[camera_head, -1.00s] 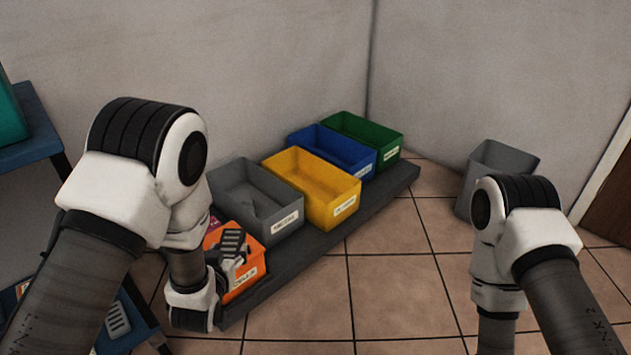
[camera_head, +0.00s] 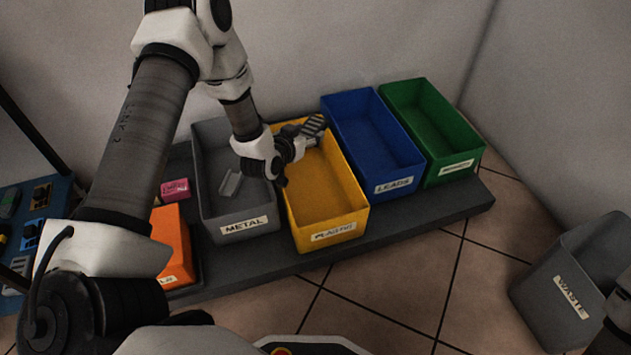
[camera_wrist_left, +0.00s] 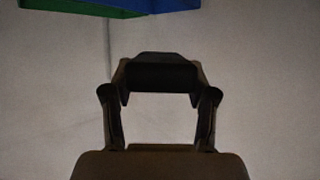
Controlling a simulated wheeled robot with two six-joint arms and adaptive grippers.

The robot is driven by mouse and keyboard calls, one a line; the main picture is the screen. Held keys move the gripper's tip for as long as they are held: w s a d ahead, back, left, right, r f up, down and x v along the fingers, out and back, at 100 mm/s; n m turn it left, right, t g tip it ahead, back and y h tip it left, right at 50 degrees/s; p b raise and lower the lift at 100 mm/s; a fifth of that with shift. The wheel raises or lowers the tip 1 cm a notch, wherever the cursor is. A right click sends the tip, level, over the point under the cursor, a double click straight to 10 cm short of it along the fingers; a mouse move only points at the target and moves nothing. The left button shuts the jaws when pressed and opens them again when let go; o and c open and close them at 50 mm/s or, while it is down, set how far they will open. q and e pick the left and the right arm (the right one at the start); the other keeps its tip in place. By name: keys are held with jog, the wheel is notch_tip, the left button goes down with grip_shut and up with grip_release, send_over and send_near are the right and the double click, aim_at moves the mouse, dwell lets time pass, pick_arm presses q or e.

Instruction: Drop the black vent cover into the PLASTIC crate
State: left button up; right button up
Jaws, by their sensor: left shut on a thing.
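The black vent cover (camera_head: 314,124), a slatted dark piece, is held in my left gripper (camera_head: 298,146). In the left wrist view it shows as a dark block (camera_wrist_left: 160,75) between the two fingertips. The gripper is shut on it. The yellow crate (camera_head: 327,236), labelled PLASTIC, stands on the dark platform. In the head view the cover and gripper appear over the far part of this crate's opening, near its back rim. The exact height above the crate is hard to tell. My right gripper is out of view.
The grey METAL crate (camera_head: 218,226) holds a light metal piece (camera_head: 230,183). An orange crate (camera_head: 171,243) and a pink item (camera_head: 175,189) are further left. The blue LEADS crate (camera_head: 382,160) and a green crate (camera_head: 437,125) are to the right. A grey WASTE bin (camera_head: 569,281) stands on the floor.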

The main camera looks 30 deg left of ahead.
pick_arm(q)
jog(key=shift+a+f, duration=0.5)
jog(key=shift+a, duration=0.3)
jog(key=shift+s+a+f+b, duration=0.1)
jog(key=shift+a+f+b, duration=0.05)
jog(key=shift+b, duration=0.2)
notch_tip(320, 180, down, 5)
jog(key=b, duration=0.5)
jog(key=shift+f, duration=0.2)
jog(key=o, duration=1.2)
jog(key=shift+o, duration=0.2)
jog(key=shift+s+r, duration=0.1)
jog(key=shift+s, duration=0.05)
